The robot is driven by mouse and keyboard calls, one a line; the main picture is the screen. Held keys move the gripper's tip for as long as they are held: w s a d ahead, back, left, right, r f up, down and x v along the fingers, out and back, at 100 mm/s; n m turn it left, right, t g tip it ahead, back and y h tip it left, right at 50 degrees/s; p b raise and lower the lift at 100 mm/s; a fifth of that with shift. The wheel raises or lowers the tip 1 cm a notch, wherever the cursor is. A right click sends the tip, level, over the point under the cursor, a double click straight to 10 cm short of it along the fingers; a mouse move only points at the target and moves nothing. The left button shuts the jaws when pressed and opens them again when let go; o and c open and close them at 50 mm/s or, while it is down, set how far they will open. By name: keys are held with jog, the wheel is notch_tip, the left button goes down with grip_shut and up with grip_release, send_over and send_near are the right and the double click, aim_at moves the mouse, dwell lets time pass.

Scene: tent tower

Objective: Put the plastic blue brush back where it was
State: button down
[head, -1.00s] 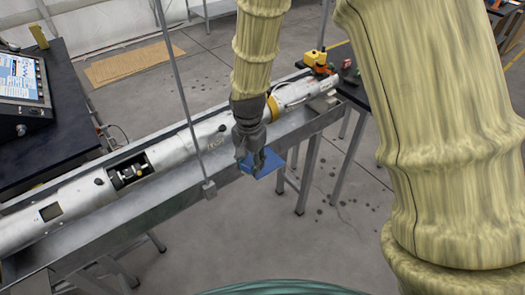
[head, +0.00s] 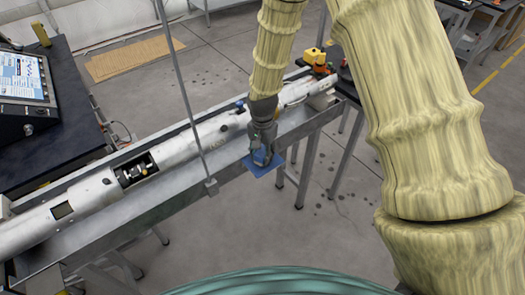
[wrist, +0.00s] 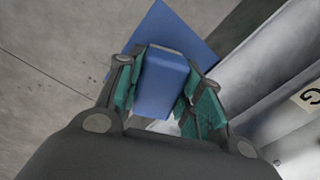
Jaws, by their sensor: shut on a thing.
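The blue brush (head: 264,166) is in my gripper (head: 263,151), by the front edge of the long metal trough. In the wrist view my gripper (wrist: 160,95) has its teal-padded fingers shut on the blue block-like part of the brush (wrist: 161,82). A flat blue plate of the brush spreads out beyond the fingers, over the grey floor and beside the metal edge. The brush's underside is hidden, and I cannot tell whether it touches the trough rim.
A long white cylinder (head: 88,192) lies in the metal trough (head: 180,187). A thin upright pole (head: 186,95) stands at the trough's front edge, left of my gripper. A black table with a screen (head: 23,80) is at left. Yellow and orange items (head: 314,56) sit at the far end.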

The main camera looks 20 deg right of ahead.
aim_at(262, 151)
jog(key=shift+f, duration=0.1)
jog(key=shift+f, duration=0.15)
jog(key=c, duration=0.9)
grip_release()
jog(key=shift+c, duration=0.2)
notch_tip(262, 151, up, 12)
jog(key=b, duration=0.4)
